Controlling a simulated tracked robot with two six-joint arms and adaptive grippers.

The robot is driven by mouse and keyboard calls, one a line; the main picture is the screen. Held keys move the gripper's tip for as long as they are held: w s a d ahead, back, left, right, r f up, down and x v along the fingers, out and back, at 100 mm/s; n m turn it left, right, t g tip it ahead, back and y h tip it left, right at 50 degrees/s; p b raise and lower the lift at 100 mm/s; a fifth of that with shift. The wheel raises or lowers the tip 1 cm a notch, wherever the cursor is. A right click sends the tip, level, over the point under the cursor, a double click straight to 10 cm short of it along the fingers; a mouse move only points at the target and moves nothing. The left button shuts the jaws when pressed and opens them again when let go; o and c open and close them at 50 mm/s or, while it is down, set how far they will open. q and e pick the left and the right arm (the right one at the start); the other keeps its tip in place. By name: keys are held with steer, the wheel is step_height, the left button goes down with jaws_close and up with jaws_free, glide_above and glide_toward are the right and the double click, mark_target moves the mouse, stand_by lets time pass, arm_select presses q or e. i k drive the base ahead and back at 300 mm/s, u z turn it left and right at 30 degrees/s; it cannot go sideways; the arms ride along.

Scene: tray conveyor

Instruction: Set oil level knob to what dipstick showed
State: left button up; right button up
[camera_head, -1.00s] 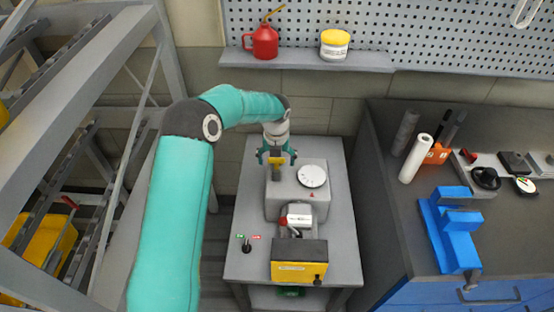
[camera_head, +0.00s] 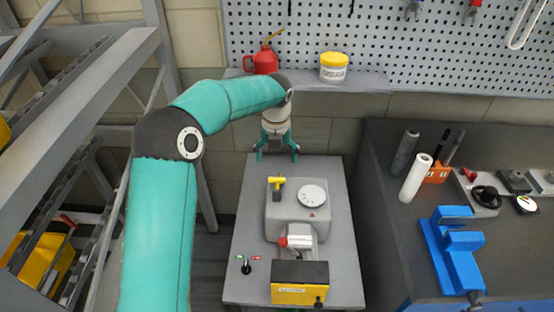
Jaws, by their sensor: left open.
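The machine is a grey box (camera_head: 281,220) on a grey table. A round white dial knob (camera_head: 312,195) sits on its top at the right. A yellow T-shaped handle (camera_head: 276,182), likely the dipstick's, stands at the top left of the box. My left gripper (camera_head: 277,156) is open and empty, above and behind the box, apart from the yellow handle and the dial. The dial's markings are too small to read.
A motor with a red part (camera_head: 283,242) and a yellow-and-black box (camera_head: 300,284) are at the table's front. A black lever (camera_head: 246,267) is at front left. A shelf behind holds a red oil can (camera_head: 264,62) and a white tub (camera_head: 333,73). A workbench with a blue vise (camera_head: 459,262) stands right.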

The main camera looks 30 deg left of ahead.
mark_target(246, 269)
steer(key=k, duration=1)
